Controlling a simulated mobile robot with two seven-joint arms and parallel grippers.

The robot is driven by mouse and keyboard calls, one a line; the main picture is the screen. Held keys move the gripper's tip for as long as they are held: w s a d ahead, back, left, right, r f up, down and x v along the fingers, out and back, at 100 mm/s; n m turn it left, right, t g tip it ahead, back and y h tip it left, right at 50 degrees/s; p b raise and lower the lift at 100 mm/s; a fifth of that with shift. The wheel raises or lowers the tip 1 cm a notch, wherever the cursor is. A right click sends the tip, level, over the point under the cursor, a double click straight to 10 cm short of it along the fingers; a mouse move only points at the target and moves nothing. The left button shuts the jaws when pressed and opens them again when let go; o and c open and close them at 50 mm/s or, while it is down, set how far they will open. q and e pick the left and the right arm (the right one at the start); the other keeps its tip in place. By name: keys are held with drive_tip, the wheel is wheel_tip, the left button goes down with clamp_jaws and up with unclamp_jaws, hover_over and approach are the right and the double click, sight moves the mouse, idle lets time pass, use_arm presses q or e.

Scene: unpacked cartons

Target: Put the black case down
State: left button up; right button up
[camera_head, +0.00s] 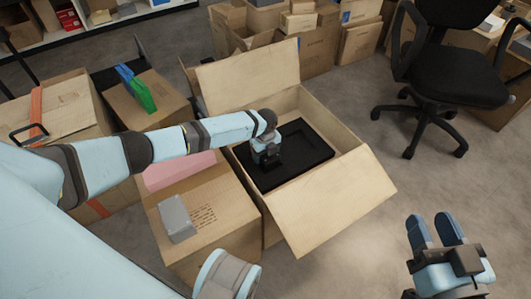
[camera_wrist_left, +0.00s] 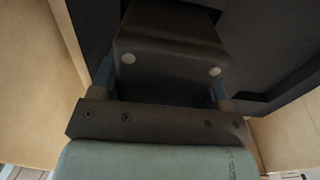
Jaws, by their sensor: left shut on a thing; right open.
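The black case (camera_head: 302,150) is a flat dark box with a raised rim. It lies inside the open cardboard carton (camera_head: 330,210) in the middle of the head view. My left gripper (camera_head: 266,160) reaches into the carton from the left and is shut on the case near its left part. In the left wrist view the black case (camera_wrist_left: 270,45) fills the upper area, and the gripper body hides the fingertips. I cannot tell whether the case touches the carton floor. My right gripper (camera_head: 436,230) is open and empty over the floor at the lower right.
A carton (camera_head: 215,235) with a grey box (camera_head: 176,218) on top stands left of the open carton. Another carton (camera_head: 150,105) bears blue and green items. A black office chair (camera_head: 450,70) stands at the upper right. Floor (camera_head: 440,175) is free at right.

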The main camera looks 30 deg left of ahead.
use_arm(q)
drive_tip(key=o, duration=0.9)
drive_tip(key=shift+f, duration=0.1)
drive_tip(key=shift+o, duration=0.4)
use_arm(e)
drive_tip(key=shift+w+r, duration=0.1)
drive_tip(key=shift+r, duration=0.1)
use_arm(q)
wheel_tip(320, 180, up, 2)
drive_tip(key=shift+r+p, duration=0.25)
drive_tip(key=shift+p, duration=0.5)
wheel_tip(320, 180, up, 4)
drive_tip(key=shift+p, duration=1.1)
wheel_tip(320, 180, up, 6)
drive_tip(key=p, duration=0.2)
drive_tip(key=shift+r+p, duration=0.2)
drive_tip(key=shift+p, duration=0.2)
use_arm(e)
drive_tip(key=r+m, duration=0.1)
drive_tip(key=s+r, duration=0.1)
drive_tip(key=r+m+t, duration=0.1)
drive_tip(key=r, duration=0.1)
drive_tip(key=shift+s+a+r+m, duration=0.1)
drive_tip(key=shift+s+a+m, duration=0.2)
drive_tip(key=shift+s+a, duration=0.05)
